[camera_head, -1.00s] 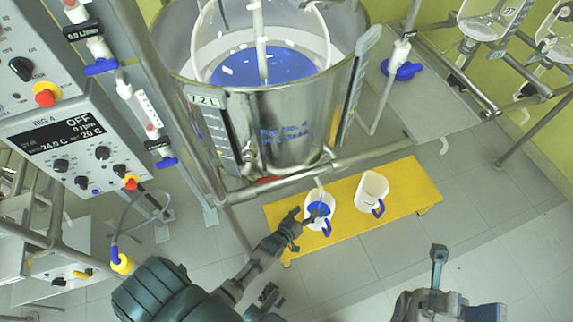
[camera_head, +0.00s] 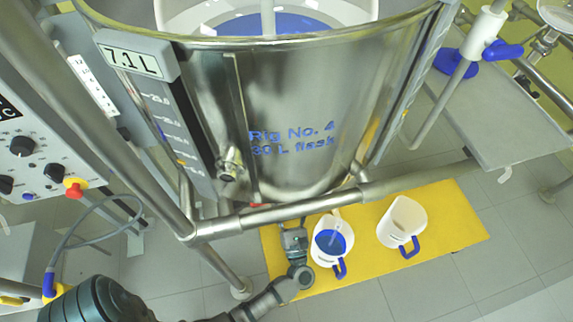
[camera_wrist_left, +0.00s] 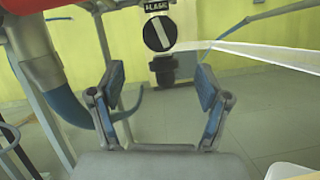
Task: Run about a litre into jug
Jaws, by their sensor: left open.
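The steel reactor vessel (camera_head: 300,120) holds blue liquid (camera_head: 265,23), and its display (camera_head: 133,61) reads 7.1 L. Below it, a white jug (camera_head: 318,253) with a blue handle contains blue liquid (camera_head: 330,241); a thin pale streak shows above the liquid. A second white jug (camera_head: 405,218) beside it to the right looks empty. My left gripper (camera_head: 293,240) is just left of the first jug, below the vessel. In the left wrist view, its fingers (camera_wrist_left: 160,98) are open, with a black round knob (camera_wrist_left: 159,34) labelled FLASK beyond them. My right gripper is out of view.
Both jugs stand on a yellow platform (camera_head: 455,218) on the grey tiled floor. A steel frame rail (camera_head: 290,210) crosses above the platform. A control panel (camera_head: 32,150) with knobs is at the left, and a grey shelf (camera_head: 505,120) at the right.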

